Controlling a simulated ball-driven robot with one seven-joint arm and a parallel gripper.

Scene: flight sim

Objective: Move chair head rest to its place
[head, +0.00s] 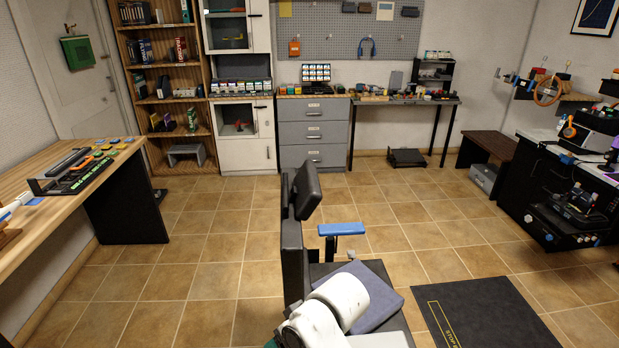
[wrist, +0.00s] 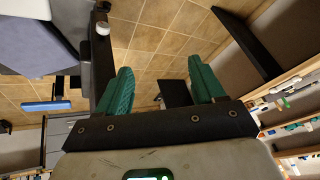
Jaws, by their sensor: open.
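The chair's black backrest (head: 294,255) stands upright near the middle of the head view, seen almost edge-on. The dark padded head rest (head: 308,189) is at its top, tilted; I cannot tell whether it is fastened. A blue-grey cushion (head: 372,290) covers part of the seat, and a blue armrest (head: 341,229) is beside it. My gripper (wrist: 163,86) has its green fingers spread wide in the wrist view. The backrest (wrist: 104,60) passes left of the fingers there. A dark flat piece (wrist: 174,92) shows between them; I cannot tell what it is or how far off.
A long wooden bench (head: 80,205) with tools runs along the left. A black mat (head: 485,315) lies on the floor at right, near a black machine (head: 570,205). Shelves, drawers (head: 313,132) and a work table line the back. The tiled floor between is clear.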

